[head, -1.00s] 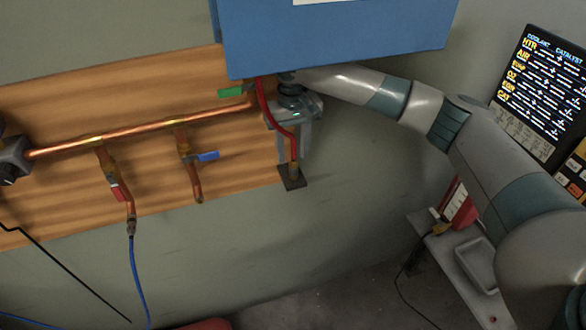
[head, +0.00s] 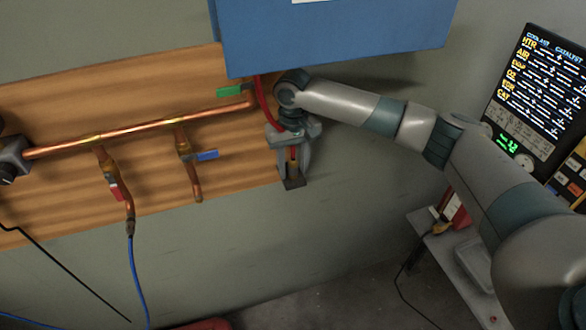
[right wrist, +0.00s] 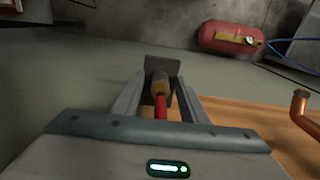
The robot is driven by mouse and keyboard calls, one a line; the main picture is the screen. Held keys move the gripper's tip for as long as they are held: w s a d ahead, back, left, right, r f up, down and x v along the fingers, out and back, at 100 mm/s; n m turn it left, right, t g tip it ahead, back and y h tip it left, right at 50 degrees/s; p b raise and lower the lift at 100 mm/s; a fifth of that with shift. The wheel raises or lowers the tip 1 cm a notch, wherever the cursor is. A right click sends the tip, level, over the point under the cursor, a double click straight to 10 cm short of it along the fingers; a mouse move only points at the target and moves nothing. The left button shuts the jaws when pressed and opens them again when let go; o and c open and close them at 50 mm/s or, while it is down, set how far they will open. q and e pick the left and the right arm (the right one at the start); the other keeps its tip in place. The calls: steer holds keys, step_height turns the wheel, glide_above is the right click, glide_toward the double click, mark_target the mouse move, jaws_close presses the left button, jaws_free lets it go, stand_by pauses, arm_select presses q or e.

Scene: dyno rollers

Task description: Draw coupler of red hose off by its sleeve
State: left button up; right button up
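The red hose (head: 262,103) comes down from under the blue box and passes beside my right gripper (head: 292,170). Its brass coupler (head: 293,168) stands at a dark block (head: 294,184) on the wall. In the right wrist view the red hose (right wrist: 161,106) leads to the coupler (right wrist: 159,84), with the dark block (right wrist: 163,65) behind it. There my right gripper (right wrist: 161,80) is open, with one finger on each side of the coupler and narrow gaps showing. Sleeve details are too small to tell. My left gripper is not in view.
The blue box (head: 335,38) hangs just above my right wrist. A copper pipe (head: 145,130) with valves runs across the wooden board (head: 70,88) on the left. A screen panel (head: 535,90) and a small bench (head: 450,255) stand right. A red tank (right wrist: 232,37) shows in the wrist view.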

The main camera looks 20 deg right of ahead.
mark_target(293, 159)
stand_by(0.9)
jaws_close()
steer(key=shift+r, duration=0.25)
steer(key=shift+r, duration=2.75)
